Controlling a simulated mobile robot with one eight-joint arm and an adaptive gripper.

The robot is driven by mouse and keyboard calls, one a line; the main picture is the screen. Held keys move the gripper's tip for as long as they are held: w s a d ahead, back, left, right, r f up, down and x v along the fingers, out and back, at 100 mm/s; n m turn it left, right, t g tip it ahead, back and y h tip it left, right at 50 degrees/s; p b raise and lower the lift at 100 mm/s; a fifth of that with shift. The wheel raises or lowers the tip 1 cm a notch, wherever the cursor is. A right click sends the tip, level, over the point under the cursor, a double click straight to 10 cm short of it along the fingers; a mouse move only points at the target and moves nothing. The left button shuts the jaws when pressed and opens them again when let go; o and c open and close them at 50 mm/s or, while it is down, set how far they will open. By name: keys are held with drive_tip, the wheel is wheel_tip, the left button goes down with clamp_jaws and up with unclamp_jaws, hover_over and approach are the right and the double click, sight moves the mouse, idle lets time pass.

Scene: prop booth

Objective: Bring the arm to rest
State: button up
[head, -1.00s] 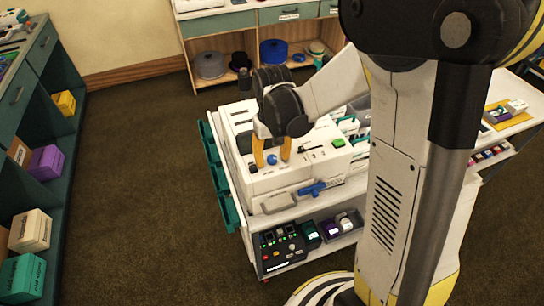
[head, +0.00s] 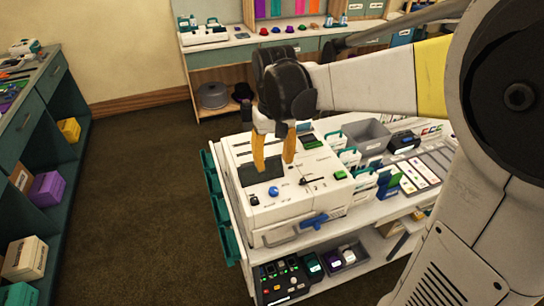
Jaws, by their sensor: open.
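My gripper (head: 273,150) has two orange fingers that hang downward, spread apart with nothing between them. In the head view it appears over the white machine (head: 290,208) on the cart, in front of the machine's upper part. I cannot tell how high above the machine the fingertips are. My arm reaches in from the right.
The cart (head: 396,211) also carries a grey bin (head: 367,136) and small cards. Its lower shelf holds a black control box (head: 284,282). A teal shelf unit (head: 65,125) stands at left, a counter (head: 255,45) at the back. The carpet (head: 140,200) between is clear.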

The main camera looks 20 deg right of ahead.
idle(0.5)
drive_tip(key=s+f+t+b, duration=0.7)
drive_tip(key=s+b, duration=0.4)
drive_tip(key=s, duration=0.1)
drive_tip(key=shift+s+f, duration=0.2)
drive_tip(key=shift+s, duration=0.15)
